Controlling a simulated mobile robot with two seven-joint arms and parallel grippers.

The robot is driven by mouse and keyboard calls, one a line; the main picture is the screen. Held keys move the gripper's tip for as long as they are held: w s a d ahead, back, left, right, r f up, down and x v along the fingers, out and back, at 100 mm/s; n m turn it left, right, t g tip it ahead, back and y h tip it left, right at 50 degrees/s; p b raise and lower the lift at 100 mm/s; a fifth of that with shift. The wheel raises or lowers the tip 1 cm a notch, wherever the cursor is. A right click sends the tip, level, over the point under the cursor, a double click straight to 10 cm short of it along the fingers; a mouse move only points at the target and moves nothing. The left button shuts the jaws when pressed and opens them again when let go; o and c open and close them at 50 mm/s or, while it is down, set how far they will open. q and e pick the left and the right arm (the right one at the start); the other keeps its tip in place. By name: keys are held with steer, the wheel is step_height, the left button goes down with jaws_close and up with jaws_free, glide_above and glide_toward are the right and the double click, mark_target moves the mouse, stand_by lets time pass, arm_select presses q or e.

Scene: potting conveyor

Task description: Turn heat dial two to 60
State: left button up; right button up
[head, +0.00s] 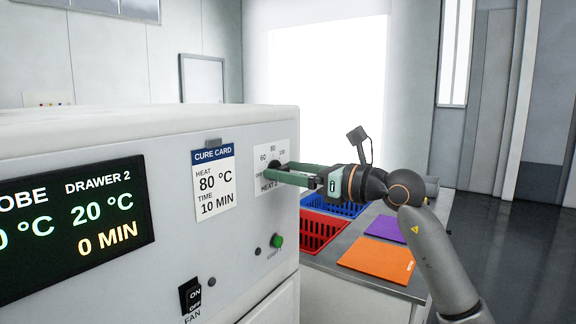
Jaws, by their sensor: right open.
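The heat 2 dial (275,166) is on a white plate at the right end of the machine's front, with a 60 mark above left of it. My right gripper (279,173) is at the dial, its green fingers reaching in from the right and covering much of it. The gripper is open; whether the fingers touch the dial I cannot tell. The dial's pointer is hidden. The display (78,222) reads drawer 2, 20 °C and 0 MIN. My left gripper is not in view.
A cure card (213,178) on the panel reads heat 80 °C, time 10 MIN. A green button (278,241) and a fan switch (190,295) sit lower.

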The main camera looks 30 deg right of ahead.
steer(key=shift+w+a, duration=0.1)
steer(key=shift+w, duration=0.05)
jaws_close()
stand_by(0.7)
